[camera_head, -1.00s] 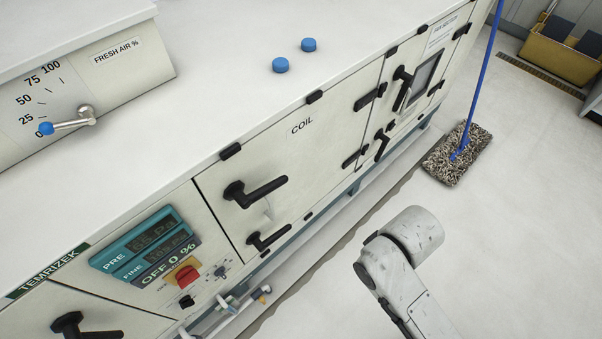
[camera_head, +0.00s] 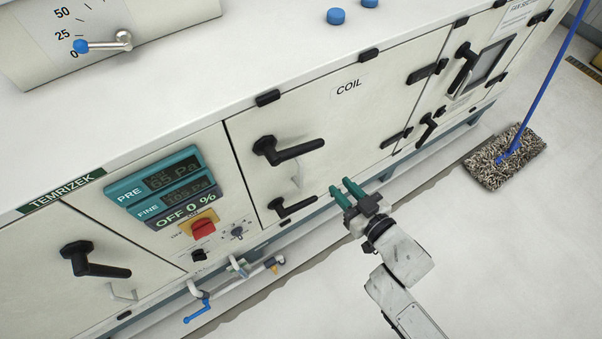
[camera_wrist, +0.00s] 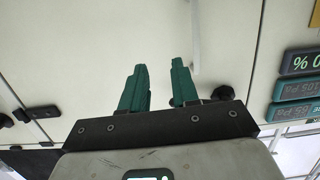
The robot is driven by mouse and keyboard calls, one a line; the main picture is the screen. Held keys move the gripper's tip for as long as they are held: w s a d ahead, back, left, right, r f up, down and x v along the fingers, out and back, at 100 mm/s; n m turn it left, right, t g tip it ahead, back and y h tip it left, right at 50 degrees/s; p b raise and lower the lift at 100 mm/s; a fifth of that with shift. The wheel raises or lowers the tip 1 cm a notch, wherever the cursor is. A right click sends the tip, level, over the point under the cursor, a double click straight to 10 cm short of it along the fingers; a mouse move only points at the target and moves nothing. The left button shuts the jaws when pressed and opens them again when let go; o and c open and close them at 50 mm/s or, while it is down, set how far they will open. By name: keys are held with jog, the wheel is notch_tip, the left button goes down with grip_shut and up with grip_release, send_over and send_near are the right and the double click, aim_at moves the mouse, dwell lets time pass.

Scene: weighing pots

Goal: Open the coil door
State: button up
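The coil door (camera_head: 340,130) is a cream panel labelled COIL on the front of the cabinet, and it looks shut. It has an upper black lever handle (camera_head: 288,150) and a lower black lever handle (camera_head: 291,207) near its left edge, with a pale curved pull between them. Black hinges sit on its right side. My gripper (camera_head: 345,192) has green fingers and is in front of the door's lower part, to the right of the lower handle. In the wrist view the fingers (camera_wrist: 160,88) are apart with nothing between them; the door panel fills the background.
A panel with PRE and FINE displays (camera_head: 165,185) and a red-yellow switch (camera_head: 202,228) is left of the door. Pipes with a blue valve lever (camera_head: 196,309) stick out low in front. A mop (camera_head: 506,156) stands on the floor at right. The floor before the cabinet is otherwise clear.

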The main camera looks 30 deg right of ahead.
jog(key=a+n+t+y, duration=0.2)
jog(key=a+y, duration=0.2)
send_over(301, 185)
jog(key=shift+w+d+r+b, duration=0.15)
jog(key=shift+w+b, duration=0.1)
jog(key=shift+b, duration=0.1)
jog(key=shift+c, duration=0.4)
grip_shut()
